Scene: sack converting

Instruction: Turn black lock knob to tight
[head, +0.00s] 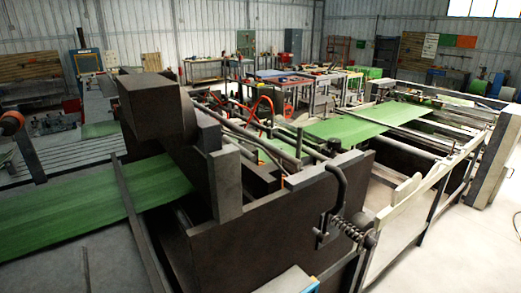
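A dark sack-converting machine (285,225) fills the middle of the view. On its near right corner is a dark bent lever or crank (338,190). Beside it a coiled spring on a rod (350,230) ends in a small dark rounded knob (370,240), which may be the black lock knob. It is small and dark, so I cannot tell its turned position or any marking. Neither of my grippers is in view, and nothing is seen touching the knob.
Green sack webbing (90,205) runs into the machine at left, and more green web (355,122) lies across it at right. Pale side rails (415,205) stand right of the knob. Open floor (470,250) lies at right.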

